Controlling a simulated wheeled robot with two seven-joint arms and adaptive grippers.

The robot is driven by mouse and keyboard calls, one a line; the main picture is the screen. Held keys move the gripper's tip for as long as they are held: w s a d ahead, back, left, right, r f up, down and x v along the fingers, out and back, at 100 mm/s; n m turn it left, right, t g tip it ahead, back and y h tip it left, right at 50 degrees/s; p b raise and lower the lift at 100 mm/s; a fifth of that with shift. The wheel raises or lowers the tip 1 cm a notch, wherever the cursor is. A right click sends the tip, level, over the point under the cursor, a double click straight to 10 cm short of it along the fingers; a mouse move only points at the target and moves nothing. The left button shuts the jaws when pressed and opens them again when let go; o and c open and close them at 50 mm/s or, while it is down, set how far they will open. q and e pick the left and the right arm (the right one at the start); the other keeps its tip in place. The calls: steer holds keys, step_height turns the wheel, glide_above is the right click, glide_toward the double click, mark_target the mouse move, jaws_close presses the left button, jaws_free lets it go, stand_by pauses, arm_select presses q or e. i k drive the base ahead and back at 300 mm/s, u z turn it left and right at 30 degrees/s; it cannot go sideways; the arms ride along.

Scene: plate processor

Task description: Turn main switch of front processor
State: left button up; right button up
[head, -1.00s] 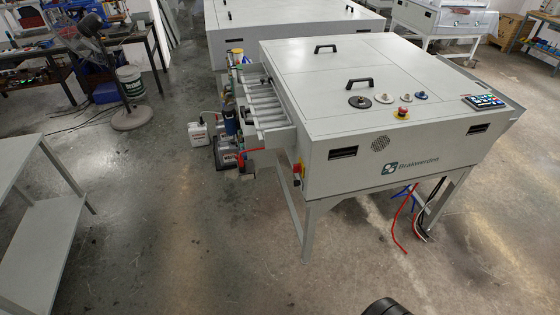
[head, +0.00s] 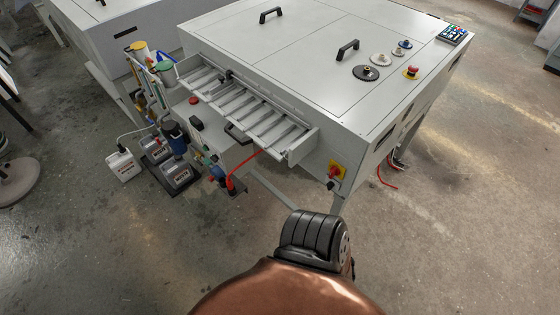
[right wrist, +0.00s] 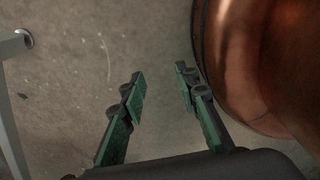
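The front processor (head: 300,80) is a large light-grey cabinet in the upper right of the head view. Its main switch (head: 336,173) is a red knob on a yellow plate, low on the near end beside the corner leg. My right gripper (right wrist: 158,85) shows in the right wrist view with its two green-and-black fingers apart and nothing between them. It hangs over bare floor, and the switch is not in that view. Neither gripper shows in the head view, where only a dark and copper part of my body is at the bottom.
An open roller tray (head: 250,108) juts from the processor's near end. Pumps (head: 178,175), a white canister (head: 122,163) and hoses stand on the floor to the left. A red emergency button (head: 411,72) sits on top. Floor around my body is clear.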

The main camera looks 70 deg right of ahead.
mark_target(334, 170)
steer(key=i, duration=1.25)
steer(key=z, duration=2)
